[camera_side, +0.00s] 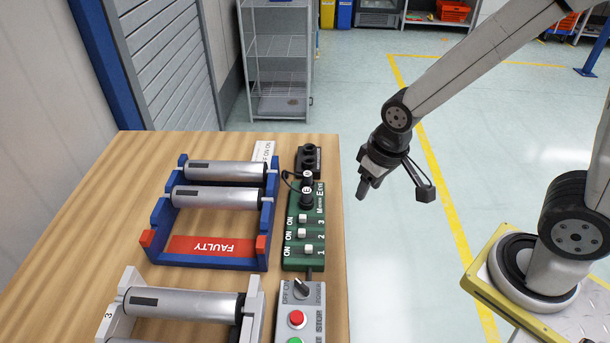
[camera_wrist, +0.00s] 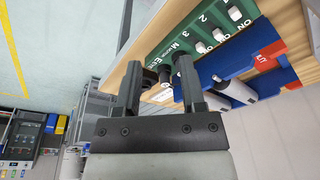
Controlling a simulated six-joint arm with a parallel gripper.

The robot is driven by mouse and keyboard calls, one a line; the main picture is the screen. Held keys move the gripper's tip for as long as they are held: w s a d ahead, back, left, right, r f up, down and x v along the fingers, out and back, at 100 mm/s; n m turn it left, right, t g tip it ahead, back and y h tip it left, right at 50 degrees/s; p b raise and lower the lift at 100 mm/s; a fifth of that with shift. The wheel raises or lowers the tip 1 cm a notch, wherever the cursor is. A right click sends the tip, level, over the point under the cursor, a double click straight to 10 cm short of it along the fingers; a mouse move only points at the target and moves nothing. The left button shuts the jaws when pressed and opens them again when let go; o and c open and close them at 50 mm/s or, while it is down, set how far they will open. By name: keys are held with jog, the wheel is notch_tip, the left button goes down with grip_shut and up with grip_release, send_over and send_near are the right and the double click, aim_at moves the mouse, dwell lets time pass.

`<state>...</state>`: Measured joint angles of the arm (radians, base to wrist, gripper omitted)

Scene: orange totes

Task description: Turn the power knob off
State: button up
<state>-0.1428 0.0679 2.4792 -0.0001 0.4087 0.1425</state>
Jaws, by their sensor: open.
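The power knob (camera_side: 300,288) is a dark rotary knob on top of a grey control box (camera_side: 316,318) at the table's near right edge in the side view. "OFF" lettering shows beside it, but its exact setting is too small to tell. A red button (camera_side: 296,317) and a partly cut-off green button sit below it. My gripper (camera_side: 365,188) is open and empty, beyond the table's right edge, farther back than the knob and apart from it. In the wrist view my gripper's two fingers (camera_wrist: 159,82) are spread. The knob does not show there.
A green switch panel (camera_side: 291,258) with several white switches stands behind the control box; it also shows in the wrist view (camera_wrist: 213,28). A blue rack (camera_side: 160,247) with silver cylinders and a red "FAULTY" label is left of it. A grey rack (camera_side: 255,307) is nearer.

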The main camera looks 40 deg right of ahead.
jog(key=a+g, duration=0.1)
jog(key=a, duration=0.9)
jog(key=g, duration=0.1)
send_over(302, 284)
jog(key=shift+f, duration=0.85)
jog(key=shift+f, duration=3.9)
grip_shut()
